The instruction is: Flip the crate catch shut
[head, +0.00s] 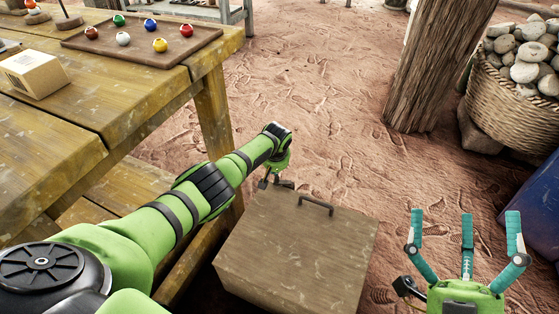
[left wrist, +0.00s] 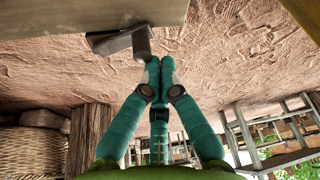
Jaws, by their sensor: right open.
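The crate (head: 292,250) is a brown wooden box with a closed lid and a dark bar handle (head: 315,204) on top. In the left wrist view the crate's side (left wrist: 65,14) fills the upper left. A grey metal catch (left wrist: 141,43) juts from its edge. My left gripper (left wrist: 158,62) has its teal fingertips together, close by the catch; I cannot tell if they touch. In the head view my left arm reaches to the crate's far edge, and its fingers are hidden there. My right gripper (head: 466,226) is open and empty, fingers up, right of the crate.
A wooden table (head: 150,110) stands on the left with a tray (head: 140,52) of coloured balls and a small box (head: 35,74). A thick post (head: 430,75), a basket of stones (head: 515,105) and a blue container (head: 540,210) stand at right. Sandy ground beyond the crate is clear.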

